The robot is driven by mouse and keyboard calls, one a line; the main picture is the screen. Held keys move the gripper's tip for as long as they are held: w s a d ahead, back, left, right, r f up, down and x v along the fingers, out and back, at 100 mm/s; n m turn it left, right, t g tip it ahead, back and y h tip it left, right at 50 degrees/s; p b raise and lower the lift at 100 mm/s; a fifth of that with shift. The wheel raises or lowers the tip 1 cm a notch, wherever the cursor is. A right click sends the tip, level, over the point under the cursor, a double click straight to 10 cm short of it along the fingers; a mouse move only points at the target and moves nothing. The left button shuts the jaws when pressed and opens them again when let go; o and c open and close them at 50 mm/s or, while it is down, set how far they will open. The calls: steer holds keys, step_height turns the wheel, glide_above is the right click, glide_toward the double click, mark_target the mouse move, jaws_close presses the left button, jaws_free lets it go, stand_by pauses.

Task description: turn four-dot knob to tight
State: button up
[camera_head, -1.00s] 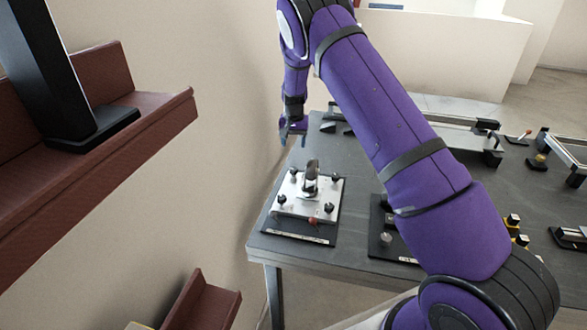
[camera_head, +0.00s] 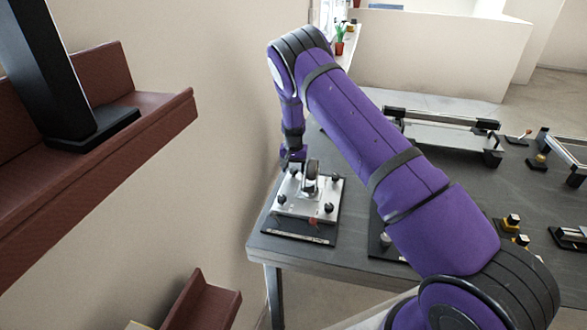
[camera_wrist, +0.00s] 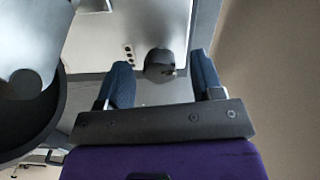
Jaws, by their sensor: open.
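The silver plate (camera_head: 300,212) stands on a black base on the table, with a dark knob at each corner and a dark upright piece in its middle. My gripper (camera_head: 292,160) is at the plate's back left corner, pointing down. In the wrist view the four-dot knob (camera_wrist: 160,65), dark and round with a small pointer, sits beside a column of small dark dots (camera_wrist: 128,54) on the plate. It lies between my two blue fingertips, which are apart with a gap on each side. In the head view my gripper partly hides this corner.
The dark upright piece (camera_head: 311,175) stands close to my gripper. The wall (camera_head: 220,130) runs close along the table's left side. Other fixtures stand to the right on the table (camera_head: 350,170), and a dark red shelf (camera_head: 150,110) is at left.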

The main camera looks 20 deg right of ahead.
steer(key=shift+f, duration=0.1)
steer(key=c, duration=0.9)
steer(key=shift+c, duration=0.2)
steer(key=shift+m, duration=0.3)
steer(key=m, duration=0.5)
steer(key=shift+m, duration=0.3)
steer(key=m, duration=0.5)
steer(key=shift+m, duration=0.4)
steer(key=o, duration=0.9)
